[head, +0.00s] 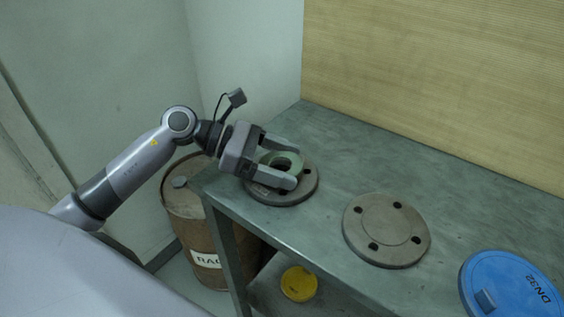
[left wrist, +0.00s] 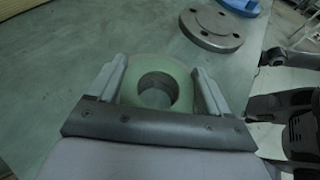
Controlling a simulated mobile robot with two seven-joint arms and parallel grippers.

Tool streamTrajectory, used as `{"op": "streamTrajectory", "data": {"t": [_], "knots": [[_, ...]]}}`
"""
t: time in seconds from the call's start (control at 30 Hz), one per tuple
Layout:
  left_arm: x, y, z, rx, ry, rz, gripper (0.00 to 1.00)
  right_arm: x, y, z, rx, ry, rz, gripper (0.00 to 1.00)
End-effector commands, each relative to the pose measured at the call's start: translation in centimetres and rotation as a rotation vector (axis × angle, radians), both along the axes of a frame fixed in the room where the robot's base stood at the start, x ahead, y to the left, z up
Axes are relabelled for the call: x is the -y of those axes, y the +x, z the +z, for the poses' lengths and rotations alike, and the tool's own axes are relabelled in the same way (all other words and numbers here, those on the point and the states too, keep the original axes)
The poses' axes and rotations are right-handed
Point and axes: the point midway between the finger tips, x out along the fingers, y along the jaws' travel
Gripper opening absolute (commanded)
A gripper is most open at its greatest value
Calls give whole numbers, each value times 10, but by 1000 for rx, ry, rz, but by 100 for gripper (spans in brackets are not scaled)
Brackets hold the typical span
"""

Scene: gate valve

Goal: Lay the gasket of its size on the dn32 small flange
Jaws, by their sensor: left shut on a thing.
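My left gripper (head: 292,166) is shut on a green ring gasket (head: 294,159), one finger on each side of it. The gasket also shows between the fingers in the left wrist view (left wrist: 129,88), with its round hole open. In the head view the gasket is over a grey-brown round flange (head: 309,183) near the left end of the bench, partly hidden by the gripper. I cannot tell whether the gasket touches it. A second flange (head: 387,230) with bolt holes lies to the right, and it shows in the left wrist view (left wrist: 222,28).
A blue cover marked DN32 (head: 510,285) lies at the bench's right front. A yellow cap (head: 299,284) is on the lower shelf. A rusty drum (head: 186,212) stands by the bench's left end. The bench top (head: 400,165) behind the flanges is clear, up to a ribbed tan wall panel.

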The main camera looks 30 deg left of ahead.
Motion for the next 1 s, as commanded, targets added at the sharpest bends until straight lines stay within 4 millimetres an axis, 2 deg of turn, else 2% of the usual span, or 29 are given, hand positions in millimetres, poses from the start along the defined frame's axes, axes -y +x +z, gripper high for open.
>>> {"op": "streamTrajectory", "data": {"t": [0.03,0.1,0.13,0.17,0.2,0.67,0.83,1.0], "knots": [[0,-4,-17,-25,28,-10,50,0,0,-1,0,0,0,98],[0,-4,-17,-25,28,-10,50,0,0,-1,0,0,0,98],[0,-4,-17,-25,28,-10,85,0,0,-1,0,0,0,98],[0,-4,-17,-26,28,-9,95,0,0,-1,0,0,0,98],[0,-4,-17,-26,28,-9,100,0,0,-1,0,0,0,98],[-2,-4,-17,-25,29,-9,100,0,0,-2,0,1,-1,98],[-20,-11,-9,-19,30,-3,100,0,0,-7,-4,3,-2,98],[-45,-19,8,-8,21,5,100,-2,1,-10,-3,8,-2,98]]}}
